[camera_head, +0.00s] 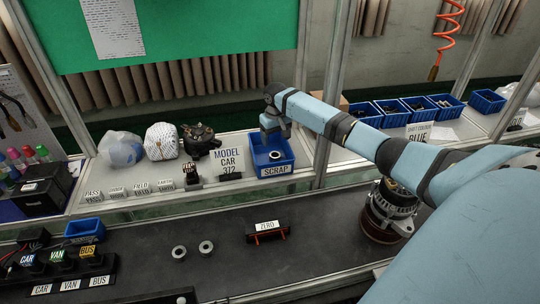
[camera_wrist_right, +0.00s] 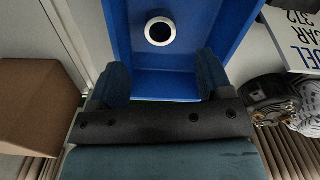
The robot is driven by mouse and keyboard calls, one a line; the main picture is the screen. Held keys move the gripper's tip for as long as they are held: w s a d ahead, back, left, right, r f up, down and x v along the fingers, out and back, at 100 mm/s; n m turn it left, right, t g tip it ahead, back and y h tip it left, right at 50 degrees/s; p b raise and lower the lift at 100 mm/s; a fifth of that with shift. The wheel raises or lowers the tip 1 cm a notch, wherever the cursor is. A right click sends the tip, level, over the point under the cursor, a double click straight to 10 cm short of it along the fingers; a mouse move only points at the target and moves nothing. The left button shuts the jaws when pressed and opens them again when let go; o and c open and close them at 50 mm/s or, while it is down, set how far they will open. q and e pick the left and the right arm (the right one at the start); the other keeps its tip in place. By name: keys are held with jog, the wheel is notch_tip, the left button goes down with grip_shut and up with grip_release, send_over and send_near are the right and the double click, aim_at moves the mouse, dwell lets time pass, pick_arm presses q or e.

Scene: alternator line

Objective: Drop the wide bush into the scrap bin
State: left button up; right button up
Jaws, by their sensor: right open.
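A metal bush (camera_wrist_right: 160,44), a short pale ring with a dark hole, lies on the floor of the blue scrap bin (camera_wrist_right: 222,32). In the head view the bush (camera_head: 275,155) shows inside the bin (camera_head: 257,159), behind its SCRAP label. My right gripper (camera_wrist_right: 162,80) is above the bin's edge, with its two fingers apart and nothing between them. The bush is clear of both fingers. In the head view the right gripper (camera_head: 277,126) is over the back of the bin. My left gripper is not in view.
Two more ring-shaped bushes lie on the dark bench, a left one (camera_head: 179,252) and a right one (camera_head: 205,247), beside the ZERO stand (camera_head: 267,230). A MODEL CAR sign (camera_head: 229,161) stands left of the bin. An alternator (camera_head: 390,208) stands below my right arm.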

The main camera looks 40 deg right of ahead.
notch_tip(320, 180, up, 12)
jog(key=shift+r+b, duration=0.2)
jog(key=shift+b, duration=0.15)
